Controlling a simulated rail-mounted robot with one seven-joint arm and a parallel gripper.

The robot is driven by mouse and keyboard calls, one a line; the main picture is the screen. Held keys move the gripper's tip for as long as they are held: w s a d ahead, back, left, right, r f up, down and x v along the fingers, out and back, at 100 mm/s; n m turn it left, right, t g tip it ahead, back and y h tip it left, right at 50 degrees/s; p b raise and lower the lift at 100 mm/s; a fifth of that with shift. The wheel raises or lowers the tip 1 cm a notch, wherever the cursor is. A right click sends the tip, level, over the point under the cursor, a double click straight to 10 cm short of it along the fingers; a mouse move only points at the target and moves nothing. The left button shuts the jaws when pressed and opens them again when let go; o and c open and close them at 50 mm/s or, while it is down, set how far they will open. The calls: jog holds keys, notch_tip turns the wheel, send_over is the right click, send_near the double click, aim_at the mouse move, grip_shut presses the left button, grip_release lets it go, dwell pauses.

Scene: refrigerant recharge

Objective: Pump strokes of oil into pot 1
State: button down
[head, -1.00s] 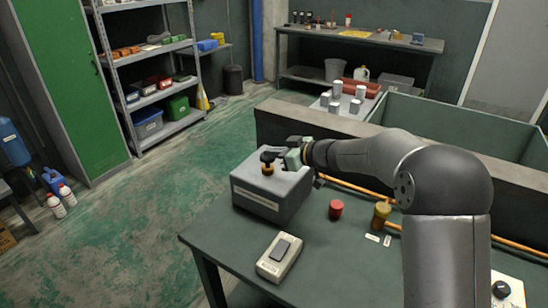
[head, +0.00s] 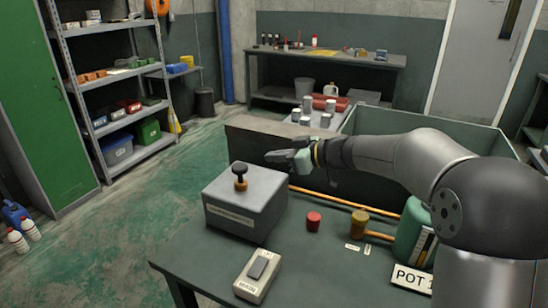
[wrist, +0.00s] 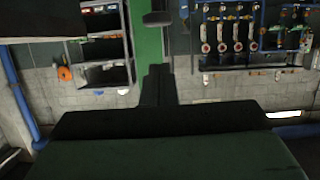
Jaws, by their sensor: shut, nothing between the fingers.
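A grey box-shaped pump (head: 246,203) with a label on its front stands on the dark table. A black knob (head: 240,169) on an orange collar rises from its top. My gripper (head: 270,157) is shut and empty, to the right of and behind the knob, apart from it. A teal canister (head: 410,232) stands at the right, partly hidden by my arm. A label reading "POT 1" (head: 411,278) is in front of it, its end covered by my arm. The wrist view shows dark gripper parts (wrist: 157,86) but no pump knob.
A red cap (head: 313,221), an amber fitting (head: 358,223) and a small switch box (head: 257,275) are on the table. An orange pipe (head: 335,201) runs along its back. A low-walled bay (head: 375,118) lies behind. The table front between switch box and label is clear.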

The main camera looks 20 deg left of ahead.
jog(key=shift+r, duration=0.1)
dwell(0.4)
jog(key=d+r+y+p, duration=0.1)
jog(key=p, duration=0.5)
jog(key=shift+s+d+r, duration=0.1)
jog(key=shift+d+r, duration=0.15)
jog(key=shift+r, duration=0.05)
jog(key=shift+f, duration=0.1)
jog(key=shift+a, duration=0.1)
